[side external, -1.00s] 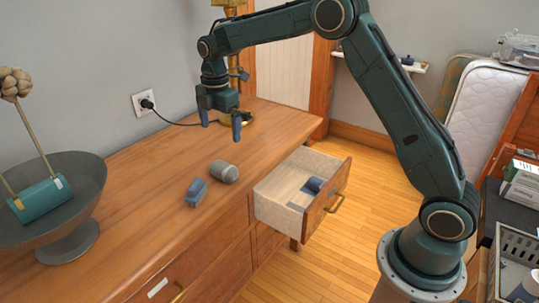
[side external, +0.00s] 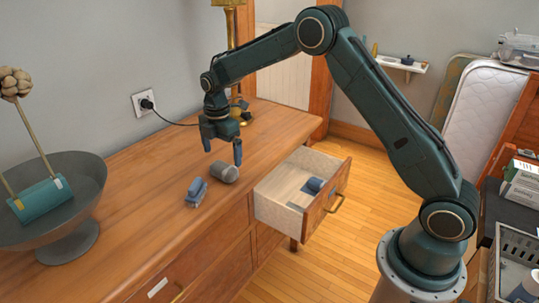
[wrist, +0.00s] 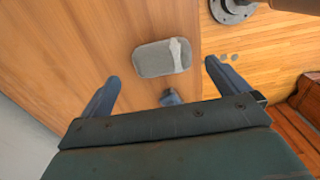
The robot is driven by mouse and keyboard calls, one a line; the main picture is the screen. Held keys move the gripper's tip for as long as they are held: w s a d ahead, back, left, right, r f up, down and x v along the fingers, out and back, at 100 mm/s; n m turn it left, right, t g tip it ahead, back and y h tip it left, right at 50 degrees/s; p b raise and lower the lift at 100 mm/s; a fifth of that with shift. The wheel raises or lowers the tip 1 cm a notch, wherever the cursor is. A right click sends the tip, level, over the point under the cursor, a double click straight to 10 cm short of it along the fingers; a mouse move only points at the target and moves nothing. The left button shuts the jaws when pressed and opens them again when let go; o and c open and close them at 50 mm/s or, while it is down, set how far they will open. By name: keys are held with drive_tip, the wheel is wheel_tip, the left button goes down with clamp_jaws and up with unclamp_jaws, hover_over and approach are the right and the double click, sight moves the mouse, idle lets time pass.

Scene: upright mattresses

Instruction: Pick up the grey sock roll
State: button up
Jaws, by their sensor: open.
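The grey sock roll (side external: 223,172) lies on its side on the wooden dresser top, near the front edge. In the wrist view the grey roll (wrist: 158,60) shows whole, with a pale band near its right end. My gripper (side external: 222,148) is open and empty, fingers pointing down, just above and behind the grey roll in the side view. In the wrist view the gripper's fingers (wrist: 162,74) stand apart to either side of the roll's lower part. I see no contact.
A blue roll (side external: 196,192) lies close to the left of the grey one. An open drawer (side external: 279,212) juts out at right, holding a dark blue item. A footed bowl (side external: 88,173) stands at left and a brass lamp (side external: 230,30) behind. The dresser between bowl and rolls is clear.

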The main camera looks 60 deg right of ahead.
sight(223, 165)
drive_tip(key=shift+f, duration=0.55)
drive_tip(key=shift+f, duration=0.1)
drive_tip(key=shift+s+a+f, duration=0.15)
drive_tip(key=shift+f, duration=2.35)
drive_tip(key=c, duration=0.9)
drive_tip(key=shift+r, duration=0.2)
wheel_tip(223, 165, up, 20)
drive_tip(key=shift+f, duration=0.1)
